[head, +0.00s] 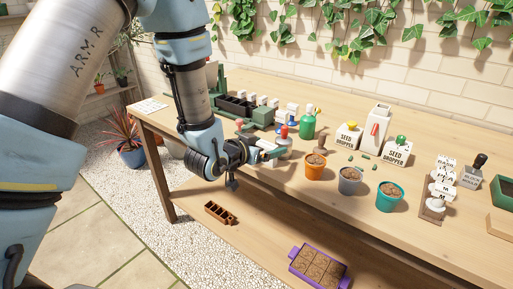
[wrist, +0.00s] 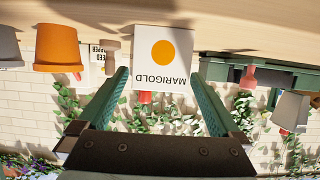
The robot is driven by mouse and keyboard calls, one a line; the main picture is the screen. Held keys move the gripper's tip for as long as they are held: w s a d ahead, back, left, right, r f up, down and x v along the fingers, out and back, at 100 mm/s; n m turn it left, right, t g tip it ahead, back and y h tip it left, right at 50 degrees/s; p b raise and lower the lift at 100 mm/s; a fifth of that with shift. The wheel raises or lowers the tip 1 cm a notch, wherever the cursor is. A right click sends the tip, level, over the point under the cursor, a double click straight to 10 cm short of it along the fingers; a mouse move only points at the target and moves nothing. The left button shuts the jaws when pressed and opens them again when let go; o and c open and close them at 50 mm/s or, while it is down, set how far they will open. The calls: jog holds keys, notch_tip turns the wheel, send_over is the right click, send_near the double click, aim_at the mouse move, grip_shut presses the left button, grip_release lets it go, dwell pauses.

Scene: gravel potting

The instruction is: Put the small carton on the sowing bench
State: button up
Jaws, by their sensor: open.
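My gripper (head: 274,150) is open over the front edge of the wooden bench (head: 330,205), left of the orange pot. The wrist view is upside down. There, a white box-like item lettered MARIGOLD, with an orange dot (wrist: 163,55), stands just past my open fingertips (wrist: 160,78), in line with the gap between them. I cannot tell whether it touches either finger, or whether it is the small carton. A small brown celled tray (head: 220,213), possibly the carton, lies on the lower shelf (head: 240,240), below my gripper and apart from it.
Orange (head: 315,165), grey (head: 349,180) and teal (head: 389,196) pots stand along the bench's front.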

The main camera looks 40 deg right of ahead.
jog(key=p+v, duration=0.1)
jog(key=v, duration=0.6)
jog(key=shift+a+r, duration=0.15)
jog(key=shift+r, duration=0.15)
jog(key=p, duration=0.3)
jog(key=shift+a+r, duration=0.2)
jog(key=shift+a, duration=0.05)
jog(key=shift+f+p+v, duration=0.15)
jog(key=shift+p+v, duration=0.85)
jog(key=shift+p, duration=0.75)
jog(key=shift+f+p+v, duration=0.15)
jog(key=shift+p+v, duration=0.8)
jog(key=shift+p, duration=0.8)
jog(key=shift+s+a, duration=0.1)
jog(key=shift+s, duration=0.05)
